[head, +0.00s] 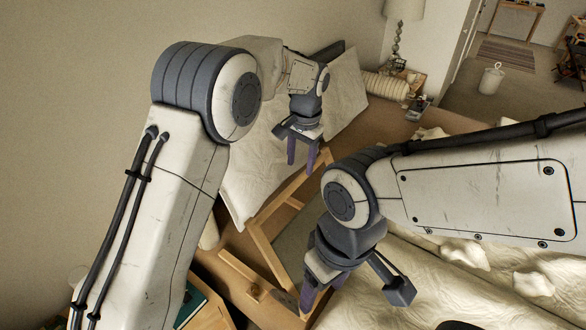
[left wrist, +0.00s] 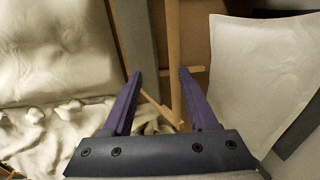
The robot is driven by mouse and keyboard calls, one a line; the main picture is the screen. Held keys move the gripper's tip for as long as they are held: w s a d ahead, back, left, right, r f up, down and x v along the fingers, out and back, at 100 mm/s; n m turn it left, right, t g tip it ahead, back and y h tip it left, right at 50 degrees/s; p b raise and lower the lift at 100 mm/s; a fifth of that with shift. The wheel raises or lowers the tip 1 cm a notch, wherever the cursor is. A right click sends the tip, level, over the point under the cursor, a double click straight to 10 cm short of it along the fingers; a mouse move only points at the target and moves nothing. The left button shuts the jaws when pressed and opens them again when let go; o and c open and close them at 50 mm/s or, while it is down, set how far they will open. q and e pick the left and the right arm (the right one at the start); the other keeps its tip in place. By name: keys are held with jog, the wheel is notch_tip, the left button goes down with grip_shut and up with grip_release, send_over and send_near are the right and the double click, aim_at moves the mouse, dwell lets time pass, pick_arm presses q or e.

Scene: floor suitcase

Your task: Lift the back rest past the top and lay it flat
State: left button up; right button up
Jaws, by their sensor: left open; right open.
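A light wooden frame (head: 262,240), which looks like the back rest, stands out at a slant between the pale bed and the wall; my arms hide part of it. In the left wrist view a wooden bar (left wrist: 174,55) of it runs between my fingers' line of sight. My left gripper (head: 301,155), with purple fingers, is open above the frame's far part, and it shows open and empty in the left wrist view (left wrist: 160,98). My right gripper (head: 320,294) is open, pointing down near the frame's near end; whether it touches the wood I cannot tell.
A large pale padded panel (head: 245,165) leans by the wall; it also shows in the left wrist view (left wrist: 258,70). Crumpled cream bedding (head: 420,285) lies at lower right. A lamp (head: 402,12) stands on a small table behind. Open floor (head: 470,105) lies at upper right.

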aim_at(293, 184)
pick_arm(q)
jog(key=w+f+p, duration=0.1)
jog(key=f, duration=0.2)
jog(key=w+a+f+p, duration=0.1)
jog(key=f, duration=0.3)
jog(key=w+f+p, duration=0.1)
jog(key=w+f, duration=0.1)
jog(key=f, duration=0.2)
jog(key=shift+a+f, duration=0.25)
jog(key=shift+a, duration=0.15)
pick_arm(e)
notch_tip(293, 184, up, 4)
jog(key=shift+r, duration=0.1)
pick_arm(q)
grip_shut()
jog(key=shift+r, duration=0.1)
dwell(0.6)
